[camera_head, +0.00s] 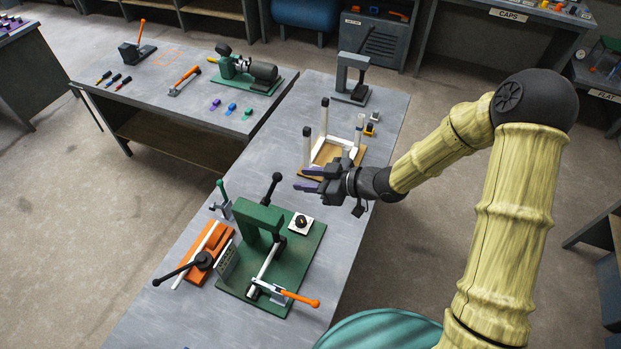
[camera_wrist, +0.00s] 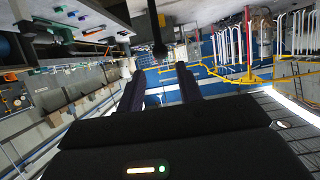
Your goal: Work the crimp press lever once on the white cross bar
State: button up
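The green crimp press (camera_head: 258,217) stands on a green base plate on the near bench. Its black lever (camera_head: 271,189) rises to a ball knob beside the press head. A white cross bar (camera_head: 266,261) lies in the press, its near end at a toggle clamp with an orange handle (camera_head: 300,297). My gripper (camera_head: 307,179) is to the right of the lever knob, fingers pointing left toward it, apart from it. In the wrist view my gripper (camera_wrist: 160,88) is open and empty; a dark knobbed rod, probably the lever (camera_wrist: 159,40), shows beyond the fingertips.
A chair frame with white legs (camera_head: 323,118) on a wooden board stands just behind my gripper. An orange fixture (camera_head: 215,240) with a white rod and black-knobbed handle sits left of the press. A black-and-white switch box (camera_head: 300,223) is on the press plate. A grey press (camera_head: 352,80) stands at the back.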

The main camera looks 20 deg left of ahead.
jog(key=b+x, duration=0.4)
jog(key=x, duration=0.3)
jog(key=shift+a+f, duration=0.25)
jog(key=shift+f, duration=0.05)
jog(key=shift+r, duration=0.15)
jog(key=c, duration=0.5)
jog(key=shift+s+d+f+b, duration=0.1)
jog(key=shift+d+f+b, duration=0.1)
jog(key=shift+d+f, duration=0.55)
jog(key=shift+d+f+b, duration=0.2)
jog(key=shift+d+f, duration=0.2)
jog(key=shift+d, duration=0.7)
jog(key=shift+s+d+f+b, duration=0.1)
jog(key=shift+d+f+b, duration=0.1)
jog(key=shift+d+f, duration=0.55)
jog(key=shift+d+r, duration=0.15)
jog(key=shift+r, duration=0.05)
jog(key=d+f+b, duration=0.1)
jog(key=f, duration=0.1)
jog(key=d+f+b, duration=0.1)
jog(key=d+f, duration=0.1)
jog(key=shift+s+d, duration=0.15)
jog(key=shift+s, duration=0.05)
